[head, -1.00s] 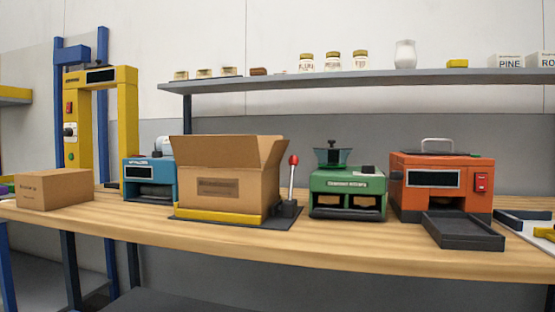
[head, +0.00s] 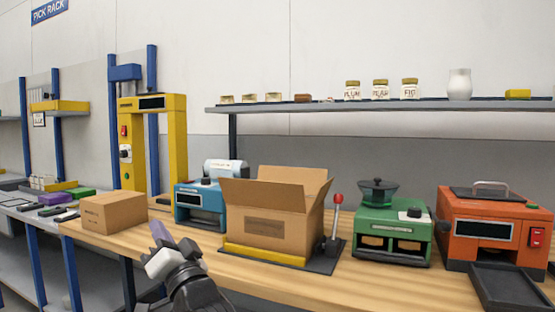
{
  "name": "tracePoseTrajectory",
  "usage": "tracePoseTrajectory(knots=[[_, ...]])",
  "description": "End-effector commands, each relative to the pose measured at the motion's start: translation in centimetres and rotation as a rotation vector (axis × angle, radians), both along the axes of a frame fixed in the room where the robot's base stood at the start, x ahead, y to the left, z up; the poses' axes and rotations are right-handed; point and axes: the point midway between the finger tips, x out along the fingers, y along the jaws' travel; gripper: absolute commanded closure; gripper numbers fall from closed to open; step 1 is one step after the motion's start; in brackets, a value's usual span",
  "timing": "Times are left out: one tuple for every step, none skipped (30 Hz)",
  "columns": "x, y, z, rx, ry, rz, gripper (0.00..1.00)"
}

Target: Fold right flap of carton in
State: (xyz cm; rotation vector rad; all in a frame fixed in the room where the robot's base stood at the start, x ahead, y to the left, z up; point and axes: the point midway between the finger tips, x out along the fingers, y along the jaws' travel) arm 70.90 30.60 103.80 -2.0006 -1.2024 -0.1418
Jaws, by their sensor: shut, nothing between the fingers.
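The open brown carton (head: 262,232) stands upright on a dark base plate on the wooden bench, with a yellow bar along its front foot. Its flaps stand up or lean outward around the open top. The right flap (head: 321,190) stands up at the right edge, and the inside of the carton is mostly hidden. My gripper (head: 158,234) is at the lower left of the head view, in front of the bench, left of the carton and apart from it. Its fingers are shut with nothing held.
A lever with a red knob (head: 337,199) stands close to the carton's right side. A blue machine (head: 200,206) is behind left, a green machine (head: 392,232) to the right. A closed brown box (head: 113,213) sits left. Bare bench lies in front.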

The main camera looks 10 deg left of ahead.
Motion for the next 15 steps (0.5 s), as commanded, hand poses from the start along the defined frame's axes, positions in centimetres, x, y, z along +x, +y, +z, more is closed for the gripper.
tracePoseTrajectory(knots=[[4.5, -4.2, 1.6, 0.037, 0.118, -0.021, 1.0], [6.6, -6.5, 1.6, 0.065, 0.185, -0.023, 1.0], [9.1, -9.9, 1.5, 0.11, 0.272, -0.027, 1.0], [10.8, -12.5, 1.5, 0.148, 0.337, -0.027, 1.0], [12.3, -15.2, 1.4, 0.19, 0.397, -0.028, 1.0], [14.0, -18.8, 1.2, 0.25, 0.474, -0.027, 1.0], [15.0, -21.5, 1.1, 0.295, 0.525, -0.024, 1.0], [15.7, -24.0, 1.0, 0.341, 0.573, -0.02, 1.0], [16.5, -27.2, 0.8, 0.401, 0.626, -0.014, 1.0], [16.9, -29.5, 0.6, 0.444, 0.663, -0.009, 1.0], [17.2, -31.5, 0.5, 0.486, 0.694, -0.002, 1.0], [17.4, -34.0, 0.4, 0.537, 0.73, 0.006, 1.0], [17.4, -35.7, 0.2, 0.572, 0.752, 0.012, 1.0], [17.5, -37.2, 0.1, 0.604, 0.77, 0.018, 1.0], [17.4, -38.8, 0.0, 0.64, 0.791, 0.027, 1.0]])
